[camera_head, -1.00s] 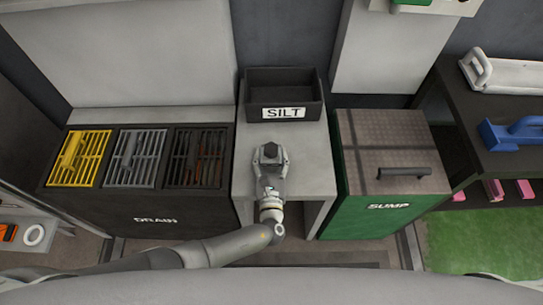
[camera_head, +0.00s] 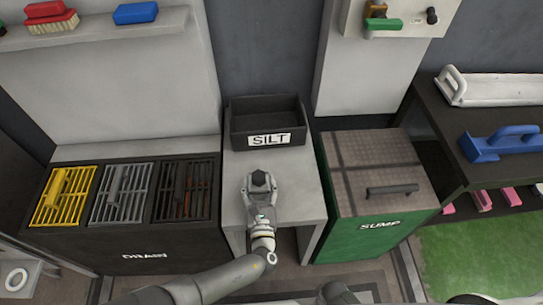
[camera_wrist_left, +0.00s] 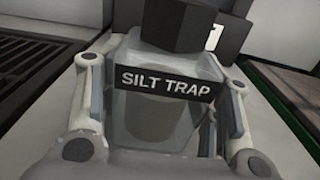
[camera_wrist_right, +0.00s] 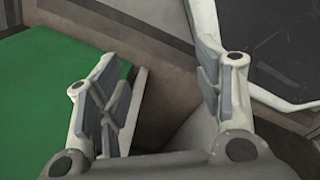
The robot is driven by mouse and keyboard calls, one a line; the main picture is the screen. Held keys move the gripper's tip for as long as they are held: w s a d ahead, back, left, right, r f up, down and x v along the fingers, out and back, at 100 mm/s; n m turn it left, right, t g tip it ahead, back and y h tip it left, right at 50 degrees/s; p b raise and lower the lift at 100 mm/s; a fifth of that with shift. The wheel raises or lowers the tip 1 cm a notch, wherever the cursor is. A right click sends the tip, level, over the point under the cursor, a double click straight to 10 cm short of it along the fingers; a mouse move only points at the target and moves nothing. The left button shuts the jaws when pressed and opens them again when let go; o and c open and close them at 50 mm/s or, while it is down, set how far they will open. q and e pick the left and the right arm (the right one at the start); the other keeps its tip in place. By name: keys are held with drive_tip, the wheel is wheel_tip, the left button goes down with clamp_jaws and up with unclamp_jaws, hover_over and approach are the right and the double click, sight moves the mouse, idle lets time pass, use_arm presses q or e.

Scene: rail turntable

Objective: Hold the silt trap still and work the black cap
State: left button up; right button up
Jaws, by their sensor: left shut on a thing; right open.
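The silt trap (camera_wrist_left: 150,118) is a clear, greyish body with a black "SILT TRAP" label, seen close in the left wrist view. The black cap (camera_wrist_left: 185,25) sits on top of it; it also shows in the head view (camera_head: 259,179). My left gripper (camera_wrist_left: 165,100) is shut on the silt trap, with one finger along each side. In the head view my left gripper (camera_head: 261,208) stands at the trap on the grey table. My right gripper (camera_wrist_right: 155,85) is open and empty in the right wrist view, over the floor and away from the trap.
A black SILT bin (camera_head: 268,122) stands behind the trap. The DRAIN unit (camera_head: 133,253) with yellow, grey and dark grates is left. The green SUMP box (camera_head: 375,228) with a handled lid is right. A blue tool (camera_head: 497,145) lies on the right-hand shelf. The grey table (camera_head: 300,180) has free room around the trap.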

drive_tip(key=w+a+r+n+h, duration=0.1)
drive_tip(key=w+a+r+n, duration=0.25)
drive_tip(key=w+r, duration=0.65)
wheel_tip(320, 180, up, 36)
drive_tip(key=n+t+y, duration=0.1)
drive_tip(key=t+y, duration=0.1)
drive_tip(key=y, duration=0.3)
hover_over(256, 176)
drive_tip(key=s+d, duration=0.2)
drive_tip(key=d, duration=0.2)
drive_tip(key=shift+y, duration=0.3)
drive_tip(key=x, duration=1.1)
drive_tip(key=shift+f, duration=0.25)
drive_tip(key=c, duration=1.1)
drive_tip(key=n+g, duration=0.1)
drive_tip(key=n, duration=0.1)
drive_tip(key=n+g, duration=0.1)
drive_tip(key=n, duration=0.2)
drive_tip(key=shift+d+n, duration=0.1)
drive_tip(key=shift+n, duration=0.25)
drive_tip(key=shift+c, duration=0.2)
drive_tip(key=shift+n, duration=0.3)
